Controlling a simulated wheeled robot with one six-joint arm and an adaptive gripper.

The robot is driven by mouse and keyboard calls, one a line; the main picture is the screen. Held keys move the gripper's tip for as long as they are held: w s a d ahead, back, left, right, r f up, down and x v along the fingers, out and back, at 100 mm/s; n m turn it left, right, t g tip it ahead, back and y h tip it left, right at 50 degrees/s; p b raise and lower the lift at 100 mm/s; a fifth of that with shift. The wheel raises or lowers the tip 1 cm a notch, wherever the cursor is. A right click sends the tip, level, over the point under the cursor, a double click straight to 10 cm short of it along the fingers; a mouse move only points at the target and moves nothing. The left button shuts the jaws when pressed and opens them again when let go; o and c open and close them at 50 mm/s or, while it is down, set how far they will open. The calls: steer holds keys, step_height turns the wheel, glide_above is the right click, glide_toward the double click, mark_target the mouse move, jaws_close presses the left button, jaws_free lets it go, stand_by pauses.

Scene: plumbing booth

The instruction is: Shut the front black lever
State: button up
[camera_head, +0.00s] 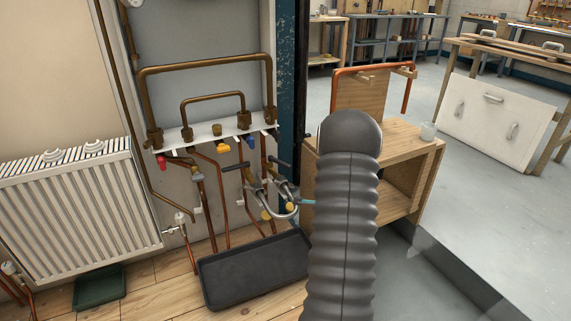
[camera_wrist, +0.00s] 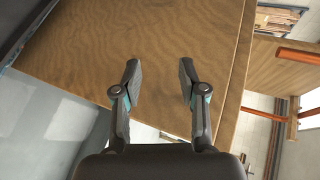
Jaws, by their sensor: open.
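Two black levers show on the pipework under the white manifold in the head view: one black lever (camera_head: 235,166) on the left and a smaller dark one (camera_head: 279,162) to its right. Both look roughly crosswise to their pipes; I cannot tell for sure which is the front one. My gripper (camera_wrist: 160,76) is open and empty in the wrist view, with a brown wooden panel beyond its fingers. No lever shows there. In the head view my dark arm hides most of the gripper.
A black tray (camera_head: 252,268) lies on the floor below the pipes. A white radiator (camera_head: 70,215) is at left. Chrome curved pipework (camera_head: 276,212) sits near the levers.

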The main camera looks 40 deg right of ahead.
step_height(320, 180, up, 2)
steer(key=w+a+n+t+y, duration=0.1)
steer(key=w+a+n+t, duration=0.1)
steer(key=w+n+t, duration=0.15)
steer(key=n+t+y+p, duration=0.1)
steer(key=n+t+y, duration=0.1)
steer(key=t+y, duration=0.2)
glide_toward(288, 168)
steer(key=w, duration=0.4)
steer(key=w+d, duration=0.1)
steer(key=w, duration=0.3)
steer(key=w+d, duration=0.1)
steer(key=w, duration=0.3)
steer(key=shift+p, duration=0.4)
jaws_close()
steer(key=shift+a, duration=0.1)
